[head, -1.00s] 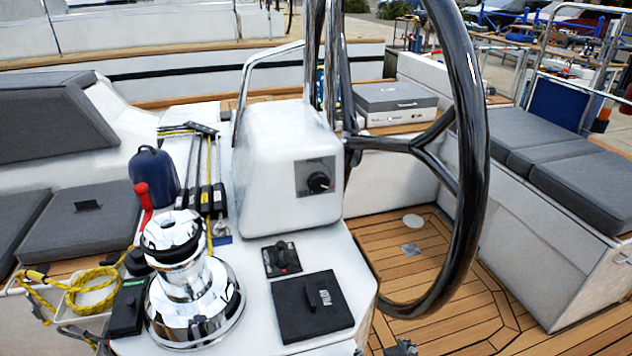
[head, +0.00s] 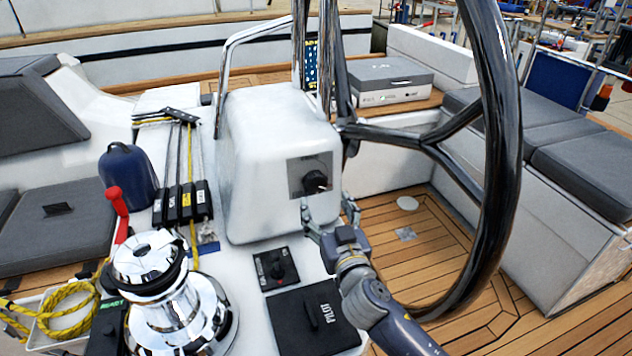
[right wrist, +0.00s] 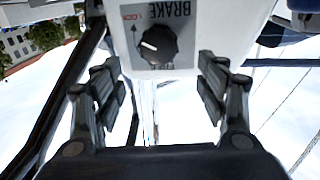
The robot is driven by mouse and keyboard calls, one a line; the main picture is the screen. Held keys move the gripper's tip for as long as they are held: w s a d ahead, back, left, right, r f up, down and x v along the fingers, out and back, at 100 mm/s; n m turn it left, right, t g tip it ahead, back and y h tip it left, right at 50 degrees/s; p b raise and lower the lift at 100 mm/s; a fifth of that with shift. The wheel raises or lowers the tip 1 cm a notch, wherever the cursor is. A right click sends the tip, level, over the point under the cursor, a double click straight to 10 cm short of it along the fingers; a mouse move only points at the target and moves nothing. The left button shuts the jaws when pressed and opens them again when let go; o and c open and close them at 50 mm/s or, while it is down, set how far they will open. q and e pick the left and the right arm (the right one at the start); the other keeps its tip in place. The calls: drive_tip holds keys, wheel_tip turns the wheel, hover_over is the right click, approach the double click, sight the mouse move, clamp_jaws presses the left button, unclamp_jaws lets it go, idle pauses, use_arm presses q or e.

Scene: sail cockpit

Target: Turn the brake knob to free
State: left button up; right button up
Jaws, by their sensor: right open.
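The brake knob (head: 316,181) is a round black knob on a grey plate on the side of the white pedestal (head: 262,150). In the right wrist view the brake knob (right wrist: 157,44) sits on the plate, with the words BRAKE and LOCK printed upside down. A white mark on the knob points left and slightly up in that view. My right gripper (head: 330,212) is open and empty, just below and in front of the knob, apart from it. In the right wrist view its fingers (right wrist: 163,85) stand on both sides below the knob. My left gripper is not in view.
The black steering wheel (head: 500,170) stands close to the right of my right arm. A chrome winch (head: 170,290) with a red handle (head: 118,210), a small black switch (head: 277,266) and a PILOT panel (head: 315,322) lie left and below. The wooden floor (head: 440,250) is clear.

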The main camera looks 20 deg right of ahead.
sight(316, 185)
drive_tip(key=w, duration=0.5)
drive_tip(key=shift+w+d+f+p, duration=0.1)
drive_tip(key=shift+w+p, duration=0.05)
drive_tip(key=shift+p, duration=0.15)
drive_tip(key=shift+w+d, duration=0.1)
drive_tip(key=shift+w, duration=1.65)
drive_tip(key=c, duration=0.3)
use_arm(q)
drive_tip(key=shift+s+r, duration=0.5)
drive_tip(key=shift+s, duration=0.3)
use_arm(e)
drive_tip(key=c, duration=0.7)
